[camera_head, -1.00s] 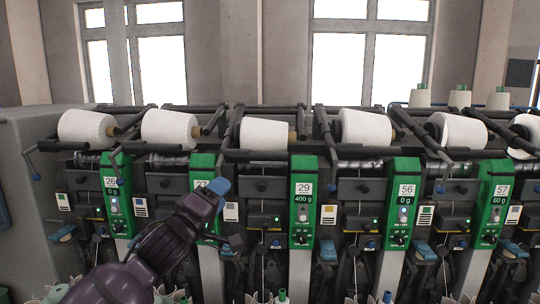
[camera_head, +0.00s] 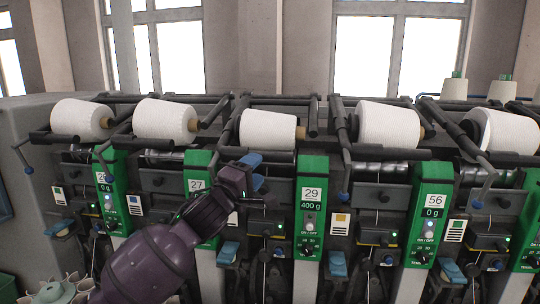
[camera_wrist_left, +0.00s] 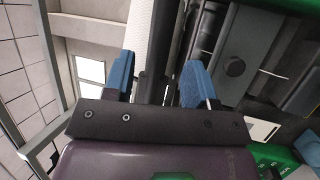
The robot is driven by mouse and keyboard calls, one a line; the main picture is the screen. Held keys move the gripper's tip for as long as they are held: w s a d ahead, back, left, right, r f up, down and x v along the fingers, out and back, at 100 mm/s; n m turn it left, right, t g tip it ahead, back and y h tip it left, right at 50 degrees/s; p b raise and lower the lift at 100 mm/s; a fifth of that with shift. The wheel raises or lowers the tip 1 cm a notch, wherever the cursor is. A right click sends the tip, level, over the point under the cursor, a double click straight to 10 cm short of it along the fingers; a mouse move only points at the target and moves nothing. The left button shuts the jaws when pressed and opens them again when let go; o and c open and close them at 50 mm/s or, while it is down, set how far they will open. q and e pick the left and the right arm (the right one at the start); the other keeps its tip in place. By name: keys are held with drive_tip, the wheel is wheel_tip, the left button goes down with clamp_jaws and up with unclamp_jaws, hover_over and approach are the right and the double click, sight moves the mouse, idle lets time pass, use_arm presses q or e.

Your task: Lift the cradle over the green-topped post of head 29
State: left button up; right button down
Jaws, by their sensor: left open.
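The green-topped post of head 29 (camera_head: 312,205) stands mid-view, labelled 29 and 400 g. Its cradle (camera_head: 262,157) is a dark frame with a front bar below a white yarn cone (camera_head: 267,130). My left gripper (camera_head: 252,162), with blue fingertips, is just in front of that bar, left of the post. In the left wrist view the gripper (camera_wrist_left: 160,82) is open, its fingers apart, with a dark bar and part of a white cone beyond the gap. I cannot tell whether the bar lies between the fingers. My right gripper is not in view.
The green posts of head 27 (camera_head: 198,185) and head 56 (camera_head: 430,215) flank head 29. Neighbouring white cones (camera_head: 165,120) and (camera_head: 388,125) sit in similar dark cradles, with arms jutting forward. Spare cones (camera_head: 454,88) stand behind at right.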

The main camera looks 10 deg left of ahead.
sight(269, 156)
use_arm(q)
drive_tip(key=shift+p+x, duration=0.35)
drive_tip(key=shift+x, duration=3.25)
drive_tip(key=shift+c, duration=0.2)
clamp_jaws()
